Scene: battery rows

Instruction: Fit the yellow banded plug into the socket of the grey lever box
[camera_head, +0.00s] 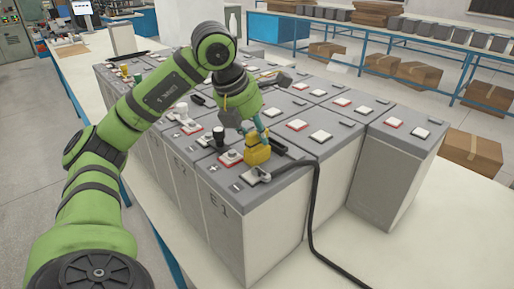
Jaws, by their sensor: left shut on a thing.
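My left gripper (256,134) reaches down over the near end of the battery block and is shut on the yellow plug (257,152). The plug is upright, just above or on the top of the near battery; I cannot tell whether it touches. Its bands are too small to make out. I cannot tell whether this is the grey lever box, and no socket shows clearly. My right gripper is not in view.
Rows of grey batteries (258,228) with red and white terminal pads fill the table. The black cable (313,215) hangs over the near battery's edge onto the pale tabletop (410,255). A black knob (218,136) stands left of the plug. Cardboard boxes (472,152) lie behind.

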